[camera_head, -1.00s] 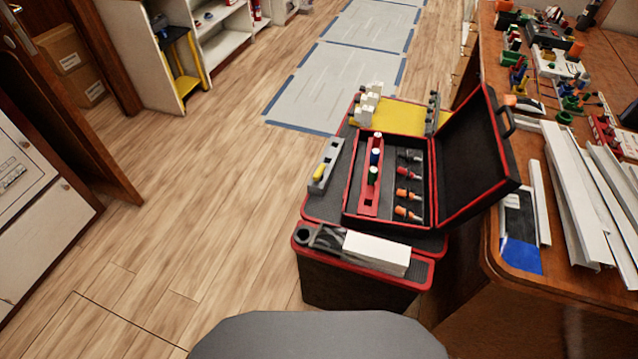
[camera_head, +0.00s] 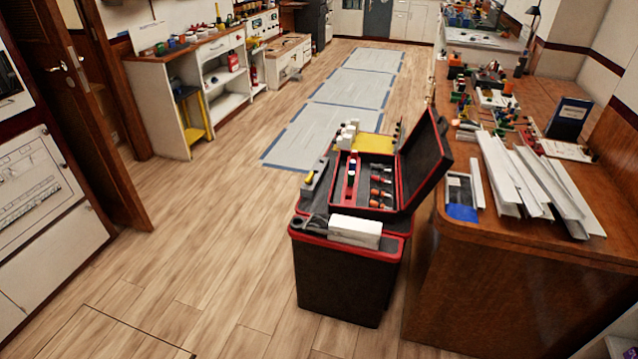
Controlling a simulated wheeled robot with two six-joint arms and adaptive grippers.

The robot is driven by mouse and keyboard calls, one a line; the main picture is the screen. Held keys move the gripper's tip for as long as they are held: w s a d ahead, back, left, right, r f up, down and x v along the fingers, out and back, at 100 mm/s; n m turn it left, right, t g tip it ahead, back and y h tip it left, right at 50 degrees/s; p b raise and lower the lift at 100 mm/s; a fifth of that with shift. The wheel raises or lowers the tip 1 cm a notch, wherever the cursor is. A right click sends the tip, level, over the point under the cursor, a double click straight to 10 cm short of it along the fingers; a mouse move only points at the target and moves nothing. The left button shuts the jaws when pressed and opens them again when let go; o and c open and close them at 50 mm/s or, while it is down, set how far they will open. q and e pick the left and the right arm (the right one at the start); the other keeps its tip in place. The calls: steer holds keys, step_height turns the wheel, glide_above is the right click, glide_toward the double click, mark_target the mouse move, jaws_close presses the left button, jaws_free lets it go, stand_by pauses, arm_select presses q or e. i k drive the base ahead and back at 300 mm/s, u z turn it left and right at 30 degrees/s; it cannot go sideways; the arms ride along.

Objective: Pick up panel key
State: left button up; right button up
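I cannot tell for sure which thing is the panel key. A small yellow piece (camera_head: 309,176) sits in a narrow grey holder (camera_head: 317,171) at the left of the tool cart's top. An open black case with red edges (camera_head: 428,165) lies on the cart. A red rack (camera_head: 351,178) with small coloured tools stands in the case, beside several red- and orange-handled tools (camera_head: 381,182). A white block (camera_head: 355,231) lies at the cart's near edge, beside a dark grey item (camera_head: 310,223). Neither of my grippers is in view.
The black tool cart (camera_head: 340,285) stands against the left side of a wooden workbench (camera_head: 520,285). White trunking lengths (camera_head: 530,180) lie on the bench. Wooden floor (camera_head: 190,270) is free left of and before the cart. An open door (camera_head: 105,150) stands at the left.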

mark_target(308, 181)
steer(key=z, duration=0.5)
steer(key=i, duration=0.85)
steer(key=z, duration=0.25)
